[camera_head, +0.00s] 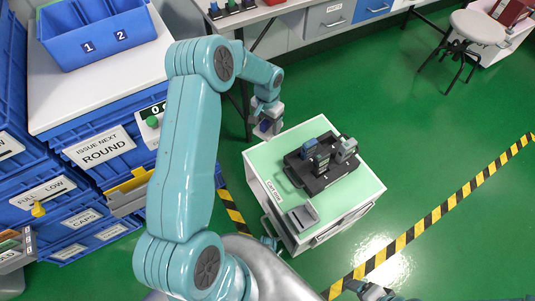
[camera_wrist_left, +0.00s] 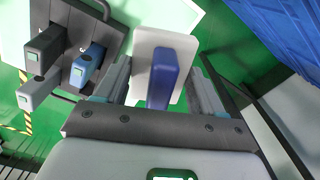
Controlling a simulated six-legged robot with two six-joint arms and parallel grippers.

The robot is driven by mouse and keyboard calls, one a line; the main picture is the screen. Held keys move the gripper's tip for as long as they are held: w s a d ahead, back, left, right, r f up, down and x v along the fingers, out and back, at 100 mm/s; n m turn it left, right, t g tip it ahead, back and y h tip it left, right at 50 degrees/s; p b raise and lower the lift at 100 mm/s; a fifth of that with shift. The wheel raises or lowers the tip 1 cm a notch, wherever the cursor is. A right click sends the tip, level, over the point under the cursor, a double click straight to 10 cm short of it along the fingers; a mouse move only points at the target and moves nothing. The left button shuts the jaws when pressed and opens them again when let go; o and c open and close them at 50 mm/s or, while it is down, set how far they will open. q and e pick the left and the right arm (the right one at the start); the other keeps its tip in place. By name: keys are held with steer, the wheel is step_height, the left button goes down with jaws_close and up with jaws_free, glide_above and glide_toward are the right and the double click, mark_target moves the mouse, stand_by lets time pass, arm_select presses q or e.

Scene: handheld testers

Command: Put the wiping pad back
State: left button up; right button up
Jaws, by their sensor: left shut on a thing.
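My left gripper (camera_head: 267,110) is above the back left corner of the cart top (camera_head: 262,157). It is shut on the wiping pad (camera_head: 264,129), a whitish plate with a blue grip. In the left wrist view the pad's blue grip (camera_wrist_left: 163,78) stands between the two fingers (camera_wrist_left: 162,92), with the white plate beyond it. A shallow grey holder (camera_head: 300,218) sits at the cart's front left corner. My right gripper is not in view.
A black tray (camera_head: 312,186) on the cart holds several upright handheld testers, including a blue one (camera_head: 309,147) and a grey one (camera_head: 345,148). A blue two-part bin (camera_head: 95,35) stands on shelving at left.

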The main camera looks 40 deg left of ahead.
arm_select(q)
step_height(320, 180, down, 12)
steer(key=shift+b, duration=1.05)
step_height(320, 180, down, 4)
steer(key=shift+f+b, duration=0.2)
steer(key=shift+b, duration=0.3)
steer(key=shift+r, duration=0.1)
steer(key=shift+f, duration=0.2)
steer(key=o, duration=0.9)
steer(key=shift+o, duration=0.2)
steer(key=shift+r, duration=0.1)
